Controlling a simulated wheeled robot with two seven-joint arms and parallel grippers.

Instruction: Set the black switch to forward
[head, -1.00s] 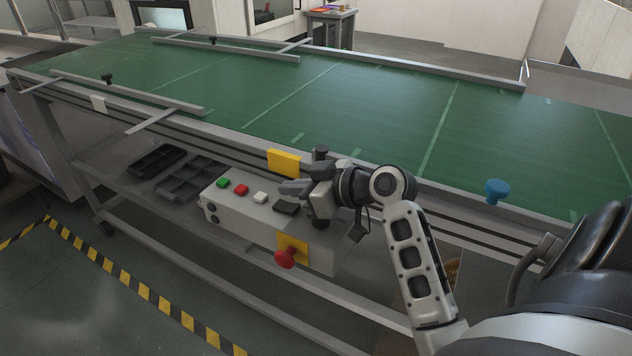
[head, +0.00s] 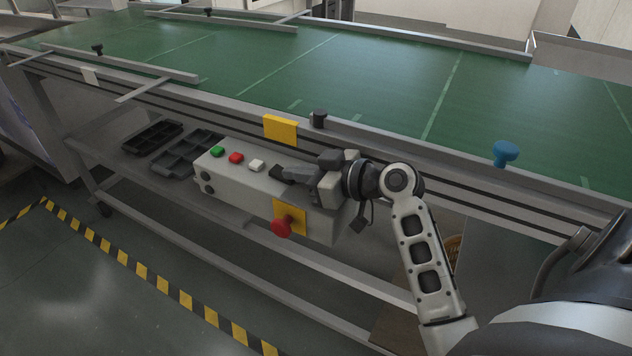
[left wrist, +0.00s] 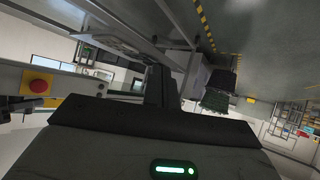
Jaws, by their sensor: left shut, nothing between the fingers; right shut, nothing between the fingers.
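The control box (head: 235,195) is a pale box on the shelf under the green conveyor. Its top carries a green button (head: 217,152), a red button (head: 236,158), a white button (head: 257,166) and, at the right, the black switch (head: 276,171). My right gripper (head: 287,174) is shut and empty, with its fingertips at the black switch and partly covering it. I cannot tell whether they touch, nor which way the switch is set. My left gripper (left wrist: 160,88) shows only in the left wrist view, shut and empty, away from the box.
A red mushroom knob (head: 282,227) on a yellow plate sticks out of the box front. The conveyor's edge rail with a yellow block (head: 281,130), a black knob (head: 319,118) and a blue knob (head: 505,153) runs behind. Dark trays (head: 187,153) lie left of the box.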

